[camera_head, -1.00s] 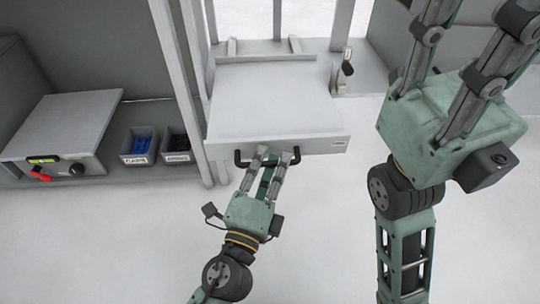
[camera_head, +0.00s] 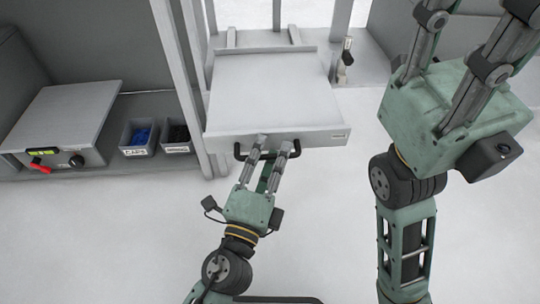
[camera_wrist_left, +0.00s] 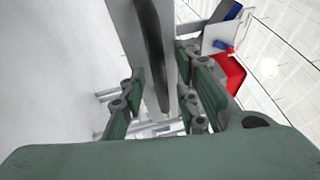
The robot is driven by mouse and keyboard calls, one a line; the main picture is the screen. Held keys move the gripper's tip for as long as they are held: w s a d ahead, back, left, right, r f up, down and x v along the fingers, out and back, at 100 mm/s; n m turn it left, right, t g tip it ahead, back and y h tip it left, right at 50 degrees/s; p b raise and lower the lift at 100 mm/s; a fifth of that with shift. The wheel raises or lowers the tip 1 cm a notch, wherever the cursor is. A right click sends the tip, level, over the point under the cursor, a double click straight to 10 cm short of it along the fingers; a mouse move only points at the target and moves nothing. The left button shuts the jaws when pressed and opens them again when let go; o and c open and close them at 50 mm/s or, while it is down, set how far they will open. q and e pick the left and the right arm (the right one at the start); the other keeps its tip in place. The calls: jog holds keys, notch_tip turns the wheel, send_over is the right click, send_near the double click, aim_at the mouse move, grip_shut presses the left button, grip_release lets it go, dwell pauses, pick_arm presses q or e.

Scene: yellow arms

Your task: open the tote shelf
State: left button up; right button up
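The tote shelf (camera_head: 265,95) is a flat white tray with a front lip between upright grey posts. A dark bar handle (camera_head: 240,152) runs along its front face; it also crosses between the fingers in the left wrist view (camera_wrist_left: 152,50). My left gripper (camera_head: 275,146) is at the handle with its fingers apart, one on each side of the bar. Whether a finger touches the bar is unclear. My right gripper is at the upper right of the head view, its finger links large and near the camera; its fingertips are out of frame.
At left, a grey box (camera_head: 70,115) with a red handle (camera_head: 40,167) stands beside two small bins (camera_head: 138,152) of parts. A grey post (camera_head: 178,80) rises just left of the shelf. A small lever fixture (camera_head: 345,62) stands right of it. The floor (camera_head: 110,240) in front is clear.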

pick_arm(q)
jog(key=shift+s, duration=0.1)
jog(key=v, duration=1.2)
